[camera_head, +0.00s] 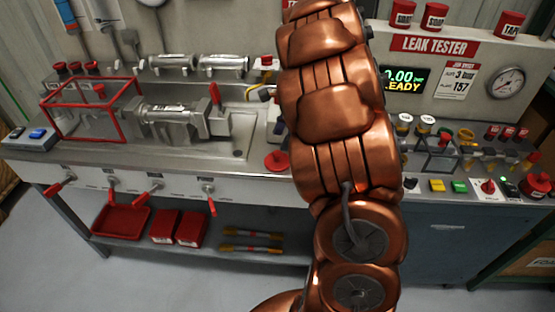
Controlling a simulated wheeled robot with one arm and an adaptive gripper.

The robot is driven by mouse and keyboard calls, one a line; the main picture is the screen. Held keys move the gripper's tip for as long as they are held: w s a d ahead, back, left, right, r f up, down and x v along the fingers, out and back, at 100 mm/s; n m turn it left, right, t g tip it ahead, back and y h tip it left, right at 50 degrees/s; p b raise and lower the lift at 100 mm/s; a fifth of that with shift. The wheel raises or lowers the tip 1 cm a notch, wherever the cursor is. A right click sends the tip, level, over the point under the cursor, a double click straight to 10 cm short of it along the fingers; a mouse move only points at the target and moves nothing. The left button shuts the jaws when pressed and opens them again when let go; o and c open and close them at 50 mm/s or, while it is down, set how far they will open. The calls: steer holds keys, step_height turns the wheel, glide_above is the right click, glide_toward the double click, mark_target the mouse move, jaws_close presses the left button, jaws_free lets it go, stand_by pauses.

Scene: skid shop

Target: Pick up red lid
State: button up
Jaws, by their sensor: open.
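A round red lid-like piece (277,161) with a raised middle lies on the steel bench top, just left of my copper arm. Its right side is close to the arm's outline in the picture. Other red round-topped pieces stand elsewhere, so I cannot be sure which one is the lid. My arm rises through the middle of the view and runs past the top edge. My gripper is not seen.
A leak tester panel (435,45) stands behind the bench (200,170). A red wire-frame cage (92,108) and a metal fixture (170,122) are at left. Buttons and a red emergency knob (536,185) are at right. Red bins (120,222) sit on the lower shelf.

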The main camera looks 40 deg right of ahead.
mark_target(278, 153)
steer(key=d, duration=0.1)
steer(key=w+d+f+m, duration=0.1)
steer(key=shift+w+d+f+m+t, duration=0.2)
steer(key=shift+w+d+m+t, duration=0.1)
steer(key=shift+d, duration=0.1)
steer(key=shift+x, duration=1.15)
steer(key=x, duration=0.1)
steer(key=p+x, duration=0.1)
steer(key=x, duration=0.1)
steer(key=p+x, duration=0.1)
steer(key=shift+s+a+f, duration=0.1)
steer(key=shift+s+a, duration=0.25)
steer(key=shift+a, duration=0.1)
steer(key=shift+w+a+f, duration=0.1)
steer(key=shift+f, duration=0.35)
steer(key=shift+c, duration=0.3)
steer(key=c, duration=1)
